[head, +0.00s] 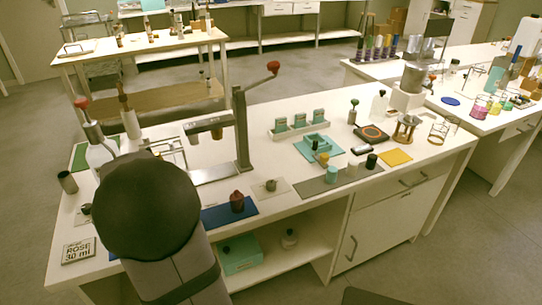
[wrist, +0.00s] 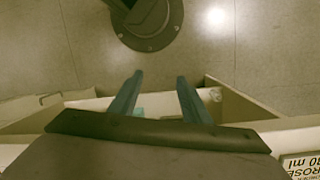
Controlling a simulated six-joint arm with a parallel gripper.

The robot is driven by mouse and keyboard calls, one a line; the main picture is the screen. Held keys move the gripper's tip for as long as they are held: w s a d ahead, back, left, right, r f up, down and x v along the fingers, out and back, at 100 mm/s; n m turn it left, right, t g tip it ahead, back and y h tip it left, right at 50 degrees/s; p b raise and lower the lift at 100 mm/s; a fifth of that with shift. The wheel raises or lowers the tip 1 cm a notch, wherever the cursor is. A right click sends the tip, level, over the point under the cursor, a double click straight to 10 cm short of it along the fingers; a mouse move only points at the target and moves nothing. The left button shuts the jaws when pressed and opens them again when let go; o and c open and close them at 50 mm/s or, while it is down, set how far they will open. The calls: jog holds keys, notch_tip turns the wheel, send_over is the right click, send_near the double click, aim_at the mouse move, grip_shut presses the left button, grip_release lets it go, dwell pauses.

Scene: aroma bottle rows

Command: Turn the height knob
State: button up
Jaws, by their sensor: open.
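A grey metal stand (head: 241,130) rises from a flat plate on the near bench. A crank arm at its top ends in a red knob (head: 273,68), and a grey head reaches left from its column. I cannot tell whether this red knob is the height knob; no other knob on the stand shows clearly. My gripper (wrist: 160,75) is open in the wrist view, with nothing between its two fingers. It points down past the bench edge towards the floor, away from the stand. My own arm hides the gripper in the head view.
A clear bottle (head: 101,150) stands left of the stand. A dark red bottle (head: 237,201) sits on a blue mat (head: 216,217) in front. A ROSE 30 ml card (head: 79,251) lies at the front left. Green blocks, jars and mats fill the right half.

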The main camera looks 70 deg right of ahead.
jog(key=s+d+r+m+y+p, duration=0.1)
jog(key=s+d+r+m+p, duration=0.2)
jog(key=d+r+m+p, duration=0.35)
jog(key=s+d+r+m+y+p, duration=0.1)
jog(key=s+d+r+m+p, duration=0.25)
jog(key=d+r+p, duration=0.55)
jog(key=m+t+h+b, duration=0.1)
jog(key=m+t+h, duration=0.15)
jog(key=m, duration=0.45)
send_over(271, 183)
jog(key=f, duration=0.3)
jog(key=shift+a+g+h, duration=0.25)
jog(key=shift+a+h, duration=0.05)
jog(key=shift+h, duration=0.05)
jog(key=shift+s+d, duration=0.1)
jog(key=shift+d, duration=0.3)
jog(key=shift+a+f+p, duration=0.1)
jog(key=shift+f+p, duration=0.55)
jog(key=shift+f, duration=3)
jog(key=c, duration=1)
